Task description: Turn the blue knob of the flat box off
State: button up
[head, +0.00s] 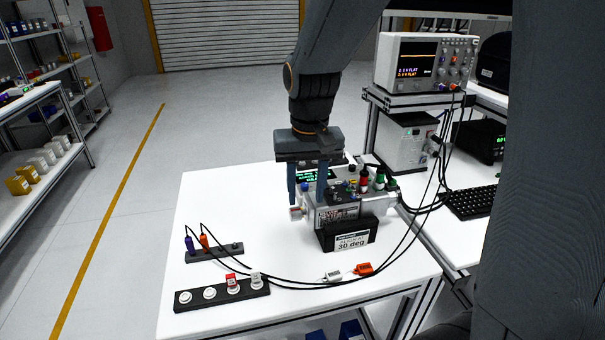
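The flat box (377,207) is a light grey device with a small green-lit display, standing on the white table. A blue knob (305,187) shows at its left end, between my gripper's fingers. My gripper (306,203) points down over this left end. Its two fingers are spread, one on each side of the knob in the picture, with a gap showing. I cannot tell whether a finger touches the knob or which way the knob is set. The gripper and its fingers hide part of the box's top and display.
A black block labelled "30 deg" (350,240) stands before the box. Coloured connectors (364,180) rise from the box's right part. Cables cross the table to a black strip (214,253). A second strip (222,292) lies front left. The table's left part (225,205) is clear.

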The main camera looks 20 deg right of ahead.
jog(key=w+d+m+p, duration=0.2)
jog(key=w, duration=0.8)
jog(key=m+g+p, duration=0.1)
jog(key=m+p, duration=0.1)
send_near(305, 184)
jog(key=shift+s+a, duration=0.1)
jog(key=shift+s, duration=0.1)
jog(key=shift+w+f, duration=0.15)
jog(key=shift+f, duration=0.45)
jog(key=shift+f+p, duration=1.1)
jog(key=shift+f, duration=2.35)
grip_shut()
